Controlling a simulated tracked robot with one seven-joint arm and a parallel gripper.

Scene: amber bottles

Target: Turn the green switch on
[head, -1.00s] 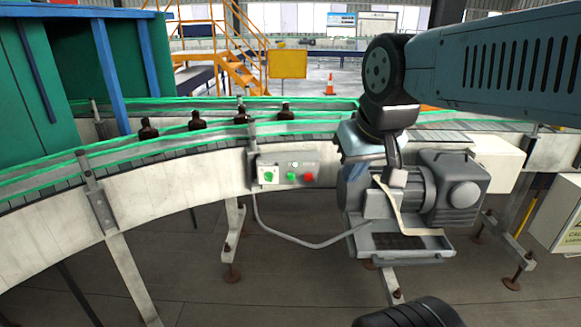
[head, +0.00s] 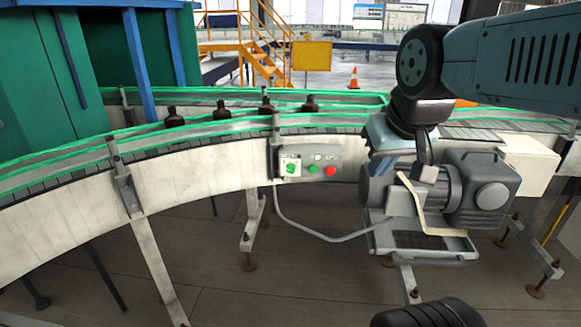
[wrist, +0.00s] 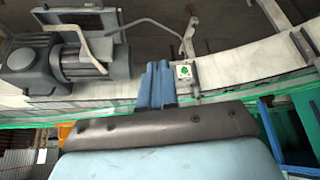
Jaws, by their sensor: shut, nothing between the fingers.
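The green switch (head: 290,167) is a green rotary knob on a white square plate, at the left end of a small control panel on the conveyor's side. It also shows in the wrist view (wrist: 184,72), just right of my fingertips. My gripper (head: 384,150) is to the right of the panel in the head view, in front of the motor. In the wrist view its blue fingers (wrist: 158,66) are together and empty. They look apart from the switch, but the depth gap is hard to tell. The knob's exact setting is too small to read.
Right of the switch are a green button (head: 312,169) and a red button (head: 331,171). A grey motor (head: 478,190) sticks out below my arm. Several amber bottles (head: 220,110) stand on the conveyor (head: 190,182).

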